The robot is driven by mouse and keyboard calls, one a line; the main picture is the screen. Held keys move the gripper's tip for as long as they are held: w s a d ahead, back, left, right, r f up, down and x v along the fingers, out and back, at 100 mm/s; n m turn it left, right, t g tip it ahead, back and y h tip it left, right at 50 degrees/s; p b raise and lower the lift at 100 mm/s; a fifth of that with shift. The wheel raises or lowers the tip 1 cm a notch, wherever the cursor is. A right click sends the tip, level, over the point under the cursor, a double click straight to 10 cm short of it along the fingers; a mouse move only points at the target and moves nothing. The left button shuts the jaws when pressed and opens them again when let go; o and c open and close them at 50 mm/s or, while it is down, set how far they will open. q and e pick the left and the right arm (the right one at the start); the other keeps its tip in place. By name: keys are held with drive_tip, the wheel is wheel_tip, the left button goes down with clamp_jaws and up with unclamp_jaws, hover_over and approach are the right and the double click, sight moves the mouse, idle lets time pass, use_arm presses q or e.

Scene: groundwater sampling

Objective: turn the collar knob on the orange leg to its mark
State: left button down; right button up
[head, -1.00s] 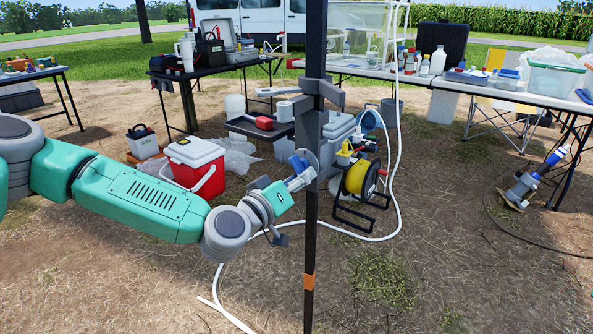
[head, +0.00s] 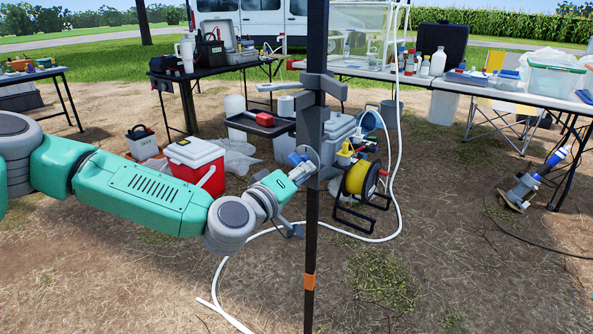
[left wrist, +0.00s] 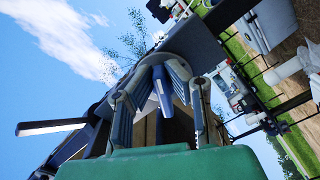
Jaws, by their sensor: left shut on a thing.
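The dark leg (head: 312,230) with an orange band (head: 310,282) stands upright in the middle of the head view. A grey collar (head: 313,125) sits around it, with a round knob that has a blue grip (head: 297,158) on its left side. My left gripper (head: 303,166) is at the knob, shut on it. In the left wrist view, the blue grip (left wrist: 162,90) lies between the two grey ribbed fingers of my left gripper (left wrist: 158,98). The fingers partly hide the knob, and I cannot make out its mark. My right gripper is not in view.
Behind the leg are a red and white cooler (head: 195,168), a yellow cable reel (head: 358,180) and a white hose (head: 398,120). Laden tables stand farther back. The ground in front of the leg is clear.

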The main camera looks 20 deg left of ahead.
use_arm(q)
drive_tip(key=shift+n, duration=0.9)
drive_tip(key=n, duration=0.1)
drive_tip(key=n+b, duration=0.2)
drive_tip(key=n, duration=0.1)
drive_tip(key=shift+r, duration=0.25)
drive_tip(key=shift+r+n, duration=0.15)
drive_tip(key=shift+n, duration=0.55)
drive_tip(key=shift+r, duration=0.15)
